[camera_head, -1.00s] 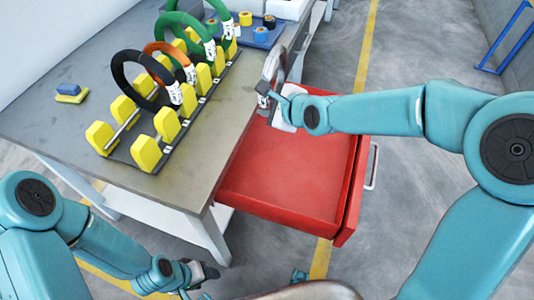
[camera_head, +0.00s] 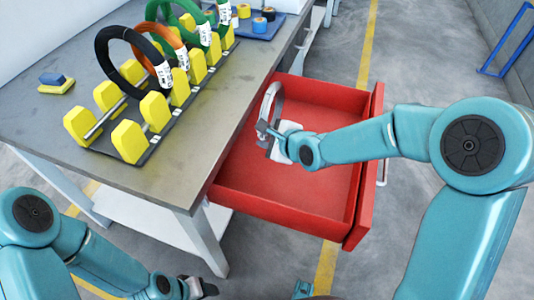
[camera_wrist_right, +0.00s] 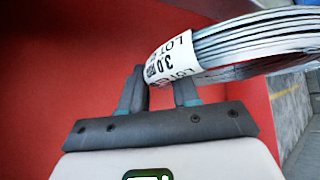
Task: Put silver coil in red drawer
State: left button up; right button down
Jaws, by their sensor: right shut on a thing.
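The silver coil (camera_head: 271,103) is upright over the open red drawer (camera_head: 306,185), near its table side. My right gripper (camera_head: 268,131) is shut on the coil's lower part. In the right wrist view the right gripper (camera_wrist_right: 160,90) has its fingers at the white label of the silver coil (camera_wrist_right: 245,45), with red drawer surface behind. I cannot tell whether the coil touches the drawer. My left gripper (camera_head: 205,288) is low at the bottom left, beside the table, with no object visible at it; its jaws are too small to read.
The table (camera_head: 200,150) carries a yellow-post rack (camera_head: 130,140) with black (camera_head: 103,45), orange (camera_head: 152,38) and green coils. A blue tray (camera_head: 262,28) with tape rolls stands behind. A blue and yellow block pair (camera_head: 56,84) lies at left. The drawer's front half is empty.

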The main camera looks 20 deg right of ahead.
notch_tip(320, 180, down, 6)
jog(key=shift+w+r+b, duration=0.1)
jog(key=shift+r+b, duration=0.15)
jog(key=shift+b, duration=0.45)
jog(key=shift+r, duration=0.15)
jog(key=shift+f, duration=0.25)
jog(key=c, duration=1.1)
grip_release()
jog(key=shift+r, duration=0.1)
